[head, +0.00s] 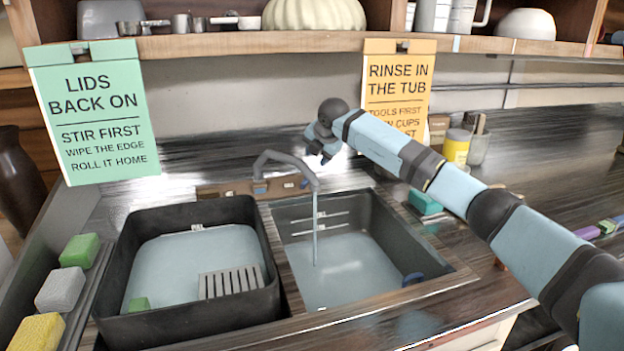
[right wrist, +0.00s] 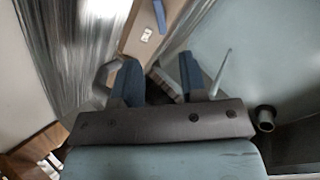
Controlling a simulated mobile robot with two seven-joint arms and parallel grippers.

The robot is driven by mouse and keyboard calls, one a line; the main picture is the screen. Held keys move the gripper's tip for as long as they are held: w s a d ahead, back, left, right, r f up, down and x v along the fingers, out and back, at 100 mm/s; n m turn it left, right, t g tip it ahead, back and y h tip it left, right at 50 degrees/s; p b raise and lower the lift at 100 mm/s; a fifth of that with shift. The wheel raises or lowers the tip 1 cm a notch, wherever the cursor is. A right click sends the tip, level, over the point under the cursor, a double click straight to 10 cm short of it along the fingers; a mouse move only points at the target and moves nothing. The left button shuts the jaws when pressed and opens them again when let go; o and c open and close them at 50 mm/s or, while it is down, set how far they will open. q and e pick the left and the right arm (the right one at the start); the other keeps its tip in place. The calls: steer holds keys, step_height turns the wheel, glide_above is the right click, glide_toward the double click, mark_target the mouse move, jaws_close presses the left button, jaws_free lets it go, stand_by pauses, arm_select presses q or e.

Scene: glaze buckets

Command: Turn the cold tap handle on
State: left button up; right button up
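The grey tap (head: 290,160) rises from a brown wooden plate (head: 232,188) behind the sinks. A thin stream of water (head: 315,230) runs from its spout into the right basin. Small pale and blue marks show on the plate; I cannot tell the cold handle apart in the head view. My right gripper (head: 322,157) is just right of the tap and above the basin's back edge. In the right wrist view its two blue fingers (right wrist: 158,62) stand apart. A grey part shows between and beyond them; contact is unclear. My left gripper is out of view.
A black tub (head: 110,290) with water stands left of the right basin (head: 385,250). Sponges (head: 60,290) line the far left. A teal block (head: 425,203) and a yellow jar (head: 456,147) are on the right counter. Signs hang from the shelf (head: 240,43) above.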

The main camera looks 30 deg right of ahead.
steer(key=b+x, duration=0.1)
steer(key=x, duration=1.2)
steer(key=shift+w+f, duration=0.1)
steer(key=shift+f, duration=0.15)
jaws_close()
